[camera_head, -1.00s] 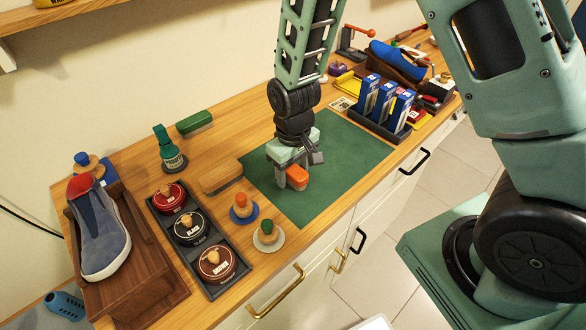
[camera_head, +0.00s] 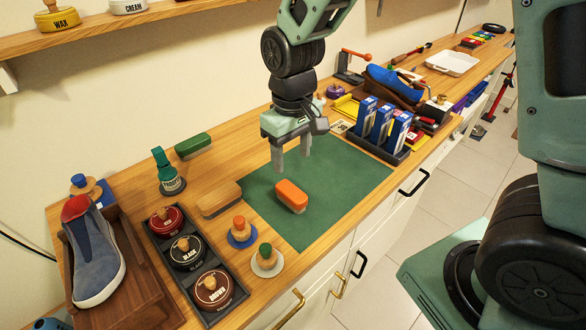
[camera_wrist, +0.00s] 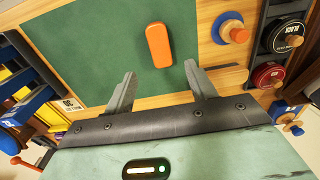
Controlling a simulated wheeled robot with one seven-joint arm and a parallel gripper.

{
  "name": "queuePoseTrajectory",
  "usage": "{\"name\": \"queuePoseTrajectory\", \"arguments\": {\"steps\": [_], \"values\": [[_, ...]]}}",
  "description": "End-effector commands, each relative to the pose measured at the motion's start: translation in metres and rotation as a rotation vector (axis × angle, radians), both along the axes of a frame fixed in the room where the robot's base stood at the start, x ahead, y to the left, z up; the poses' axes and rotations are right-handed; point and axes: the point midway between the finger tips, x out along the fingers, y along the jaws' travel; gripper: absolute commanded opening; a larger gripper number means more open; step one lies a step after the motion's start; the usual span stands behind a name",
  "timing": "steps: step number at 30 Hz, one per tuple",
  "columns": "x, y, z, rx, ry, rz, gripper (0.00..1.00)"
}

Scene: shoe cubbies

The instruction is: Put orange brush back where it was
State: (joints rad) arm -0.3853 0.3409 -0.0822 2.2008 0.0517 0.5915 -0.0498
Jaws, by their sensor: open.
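The orange brush (camera_head: 291,196) lies on the green mat (camera_head: 330,205), near the mat's left part. It shows in the wrist view (camera_wrist: 159,46) as an orange rounded block beyond my fingertips. My gripper (camera_head: 292,160) is open and empty, above the mat and a little behind the brush, apart from it. In the wrist view my two fingers (camera_wrist: 160,85) are spread wide with nothing between them. A tan brush (camera_head: 219,199) and a green brush (camera_head: 193,146) lie on the wood left of the mat.
A tray of polish tins (camera_head: 187,252) and two round daubers (camera_head: 241,231) stand left of the mat. A shoe (camera_head: 92,255) on a wooden stand is at far left. Blue boxes (camera_head: 381,125) stand at the mat's back right. The mat is otherwise clear.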

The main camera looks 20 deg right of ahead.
Motion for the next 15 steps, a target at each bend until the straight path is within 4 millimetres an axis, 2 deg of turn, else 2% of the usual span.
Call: {"name": "queuePoseTrajectory", "arguments": {"steps": [2, 5, 9, 12, 15], "values": [[-0.009, 0.008, 0.008, 0.011, 0.0, 0.018, 0.56], [-0.042, 0.029, 0.024, 0.04, 0.006, 0.076, 0.56], [-0.111, 0.057, 0.046, 0.071, 0.008, 0.199, 0.56], [-0.155, 0.064, 0.054, 0.067, 0.006, 0.277, 0.56], [-0.184, 0.064, 0.056, 0.055, 0.001, 0.33, 0.56]]}}
